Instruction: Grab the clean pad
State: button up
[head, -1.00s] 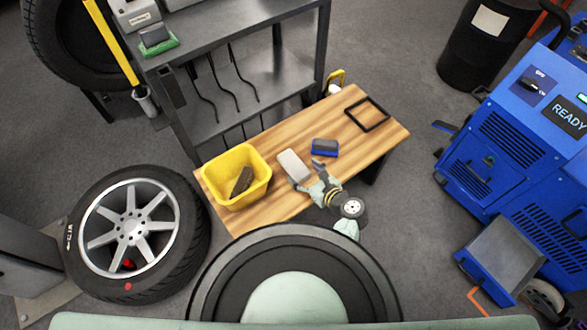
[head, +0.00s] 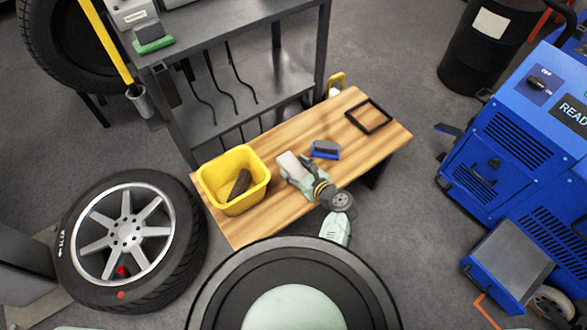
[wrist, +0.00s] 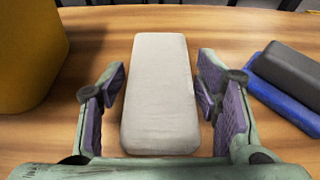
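The clean pad is a pale grey-white block (wrist: 160,92) lying on the wooden bench. In the wrist view it lies lengthwise between the two fingers of my gripper (wrist: 160,98), with a gap on each side. My gripper is open and low over the bench. In the head view the gripper (head: 296,172) covers part of the pad (head: 289,163). A blue-based dark grey block (head: 325,149) sits just right of the pad and also shows at the right of the wrist view (wrist: 290,78).
A yellow bin (head: 217,168) holding a dark block (head: 240,184) stands left of the pad on the bench (head: 245,228). An empty black frame (head: 369,117) lies at the bench's right end. A metal shelf (head: 240,80) stands behind the bench.

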jog(key=c, duration=0.8)
